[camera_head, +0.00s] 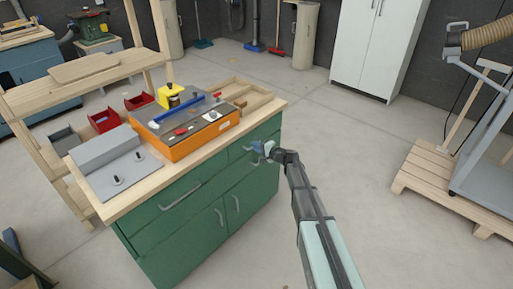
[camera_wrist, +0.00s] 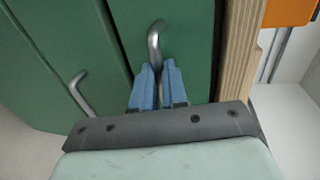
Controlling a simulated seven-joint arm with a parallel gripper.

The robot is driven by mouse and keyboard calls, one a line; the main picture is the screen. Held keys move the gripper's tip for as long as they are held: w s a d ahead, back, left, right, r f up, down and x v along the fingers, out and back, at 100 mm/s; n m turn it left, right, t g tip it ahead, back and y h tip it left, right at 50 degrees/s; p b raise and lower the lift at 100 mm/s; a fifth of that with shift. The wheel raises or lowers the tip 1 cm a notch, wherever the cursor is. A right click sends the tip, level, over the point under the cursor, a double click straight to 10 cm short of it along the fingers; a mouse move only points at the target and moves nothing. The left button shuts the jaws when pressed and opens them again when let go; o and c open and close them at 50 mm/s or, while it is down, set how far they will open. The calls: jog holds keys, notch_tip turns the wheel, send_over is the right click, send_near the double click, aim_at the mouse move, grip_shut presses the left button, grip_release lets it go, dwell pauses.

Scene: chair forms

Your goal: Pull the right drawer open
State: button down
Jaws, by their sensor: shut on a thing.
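The right drawer (camera_head: 237,155) is the green front under the wooden top at the workbench's right end. It looks about flush with the cabinet in the head view; a small gap cannot be judged. In the wrist view, its green front (camera_wrist: 185,45) fills the middle, with a curved grey metal handle (camera_wrist: 155,38). My gripper (camera_head: 259,149) is at this handle. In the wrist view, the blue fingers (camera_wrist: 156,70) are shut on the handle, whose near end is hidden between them. In the head view, the gripper covers part of the handle.
The left drawer handle (camera_head: 180,196) and two door handles (camera_head: 219,216) (camera_head: 236,203) are on the same cabinet. The bench top (camera_head: 130,201) carries an orange-sided box (camera_head: 205,139) and a grey device (camera_head: 108,150). The floor right of the bench is clear up to a wooden pallet (camera_head: 440,190).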

jog(key=shift+s+d, duration=0.1)
dwell(0.3)
jog(key=f+v, duration=0.1)
jog(key=v, duration=0.7)
jog(key=f+v, duration=0.2)
jog(key=v, duration=0.6)
jog(key=shift+s+d+f, duration=0.2)
jog(key=shift+s+d, duration=0.3)
jog(key=c, duration=1.2)
grip_release()
jog(key=shift+o, duration=0.2)
jog(key=v, duration=1.4)
